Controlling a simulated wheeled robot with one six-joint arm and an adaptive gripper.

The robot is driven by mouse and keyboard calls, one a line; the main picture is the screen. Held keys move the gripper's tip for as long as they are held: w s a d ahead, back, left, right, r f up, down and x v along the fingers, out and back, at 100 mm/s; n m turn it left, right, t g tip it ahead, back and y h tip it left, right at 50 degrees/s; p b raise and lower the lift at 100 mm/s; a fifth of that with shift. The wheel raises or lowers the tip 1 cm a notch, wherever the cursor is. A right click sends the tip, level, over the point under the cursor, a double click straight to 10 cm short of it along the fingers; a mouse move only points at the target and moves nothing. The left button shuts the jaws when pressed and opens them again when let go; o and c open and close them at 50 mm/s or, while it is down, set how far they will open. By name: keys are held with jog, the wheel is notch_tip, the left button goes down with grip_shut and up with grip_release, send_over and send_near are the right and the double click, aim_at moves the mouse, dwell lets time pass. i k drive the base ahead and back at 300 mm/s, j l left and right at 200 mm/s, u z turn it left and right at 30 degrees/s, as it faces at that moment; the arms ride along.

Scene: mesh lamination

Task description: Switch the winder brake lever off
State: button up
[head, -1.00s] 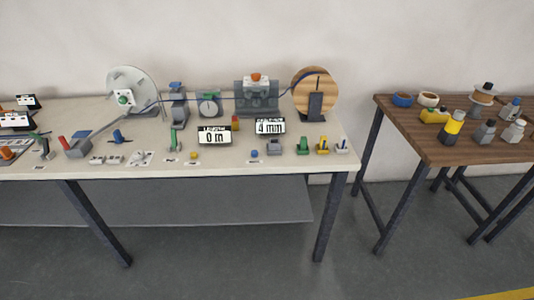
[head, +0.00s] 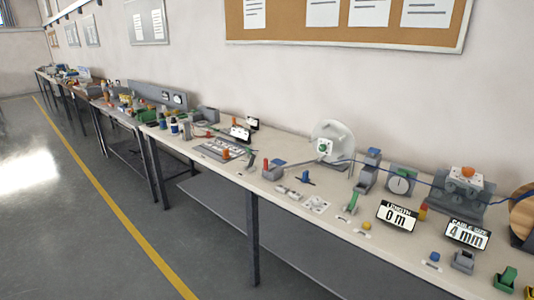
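The winder (head: 333,145) is a pale grey disc with a green hub on the long bench, right of the picture's middle. Several small controls stand in front of it: a red-topped lever (head: 266,165), a blue-topped piece (head: 306,177) and a green lever (head: 352,202) on a grey base. I cannot tell which one is the winder brake lever, and their labels are too small to read. The lever positions are not clear. My gripper is not in view.
A blue cable (head: 420,183) runs from the winder rightwards past a dial gauge (head: 400,181). Signs reading 0 m (head: 396,217) and 4 mm (head: 466,234) stand near the bench's front. More cluttered benches extend left. The floor (head: 70,210) in front is clear.

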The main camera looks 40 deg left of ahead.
aim_at(253, 158)
jog(key=i+j+u, duration=0.5)
jog(key=i+j, duration=0.4)
jog(key=j, duration=0.25)
jog(key=i+j+u, duration=0.5)
jog(key=i+j, duration=0.35)
jog(key=i, duration=0.2)
jog(key=k+j+u, duration=0.1)
jog(key=k, duration=0.4)
jog(key=k+j, duration=0.2)
jog(key=k, duration=0.25)
jog(key=l+u, duration=0.05)
